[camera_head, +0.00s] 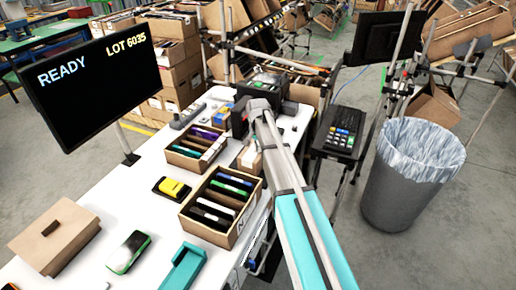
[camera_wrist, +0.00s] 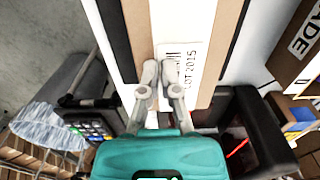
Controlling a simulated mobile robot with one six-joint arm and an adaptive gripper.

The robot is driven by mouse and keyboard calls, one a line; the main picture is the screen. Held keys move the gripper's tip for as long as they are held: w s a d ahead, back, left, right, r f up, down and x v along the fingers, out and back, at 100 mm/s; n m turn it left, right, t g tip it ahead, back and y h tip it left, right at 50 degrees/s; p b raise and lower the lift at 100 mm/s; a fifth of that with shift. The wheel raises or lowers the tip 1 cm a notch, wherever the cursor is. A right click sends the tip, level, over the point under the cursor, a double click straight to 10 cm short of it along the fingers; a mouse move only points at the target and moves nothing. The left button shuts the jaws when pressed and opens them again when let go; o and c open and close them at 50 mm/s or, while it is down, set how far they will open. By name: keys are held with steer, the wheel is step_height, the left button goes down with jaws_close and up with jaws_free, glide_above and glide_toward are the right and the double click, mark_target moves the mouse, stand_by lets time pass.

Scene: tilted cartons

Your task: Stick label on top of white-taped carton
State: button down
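In the wrist view, the brown carton (camera_wrist: 229,50) has a broad white tape strip (camera_wrist: 182,15) down its middle. The tips hide that edge; I cannot tell whether the label touches the carton. In the head view, my gripper (camera_head: 257,106) is beside the black printer (camera_head: 268,88), and my arm partly hides the small carton (camera_head: 246,158).
Two open boxes of pens and markers (camera_head: 222,205) stand on the white table (camera_head: 150,215). A yellow-topped device (camera_head: 172,188), green-edged device (camera_head: 128,252) and brown block (camera_head: 55,240) lie left. A keypad stand (camera_head: 340,135) and grey bin (camera_head: 405,185) stand right. A screen (camera_head: 95,85) reads "LOT 6035".

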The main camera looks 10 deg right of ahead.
steer(key=c, duration=0.7)
jaws_free()
steer(key=shift+r, duration=0.2)
